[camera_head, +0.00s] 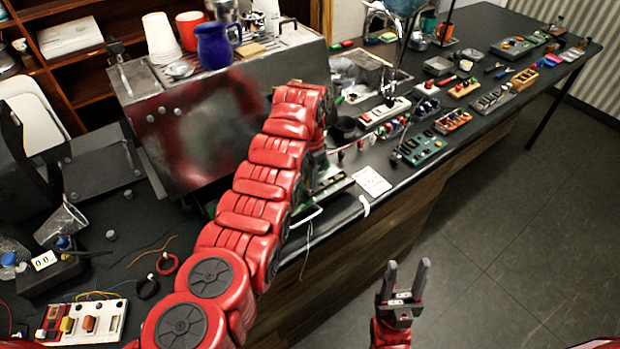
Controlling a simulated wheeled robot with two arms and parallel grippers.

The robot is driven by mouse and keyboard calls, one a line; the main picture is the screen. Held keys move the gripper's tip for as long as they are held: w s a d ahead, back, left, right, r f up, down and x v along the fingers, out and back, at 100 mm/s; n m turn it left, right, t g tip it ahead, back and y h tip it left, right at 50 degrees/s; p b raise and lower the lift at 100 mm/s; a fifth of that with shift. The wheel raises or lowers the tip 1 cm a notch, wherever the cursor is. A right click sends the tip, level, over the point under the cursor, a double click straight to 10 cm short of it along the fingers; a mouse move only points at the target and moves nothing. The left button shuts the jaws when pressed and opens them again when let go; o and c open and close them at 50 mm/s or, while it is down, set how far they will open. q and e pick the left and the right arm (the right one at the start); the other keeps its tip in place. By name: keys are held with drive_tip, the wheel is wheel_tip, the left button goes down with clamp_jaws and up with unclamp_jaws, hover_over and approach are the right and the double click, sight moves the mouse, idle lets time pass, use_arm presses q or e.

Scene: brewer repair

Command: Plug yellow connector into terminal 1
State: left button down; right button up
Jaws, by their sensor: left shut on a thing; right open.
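A white board (108,321) with a red left end lies at the lower left of the counter. A yellow piece (67,324) and an orange piece (88,323) sit on it. I cannot tell whether either is the yellow connector, and no terminal number is readable. My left arm reaches across the counter to the front right of the brewer (160,90). Its far end bends down behind its own red links, which hide the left gripper and anything in it. My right gripper (408,266) is open and empty, fingers pointing up, over the floor beyond the counter's front edge.
Cups and a blue jug (214,45) stand on top of the brewer. Thin wires (150,250) and small rings lie on the left counter. A white paper card (372,181) lies near the front edge. Parts trays (422,147) crowd the right side. The floor is clear.

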use_arm(q)
drive_tip(key=shift+f+b, duration=0.35)
drive_tip(key=shift+f, duration=0.05)
idle(0.4)
drive_tip(key=shift+f+b, duration=0.3)
drive_tip(key=shift+b, duration=0.35)
idle(0.8)
idle(0.3)
drive_tip(key=c, duration=0.8)
unclamp_jaws()
drive_tip(key=shift+o, duration=0.2)
drive_tip(key=shift+r, duration=0.1)
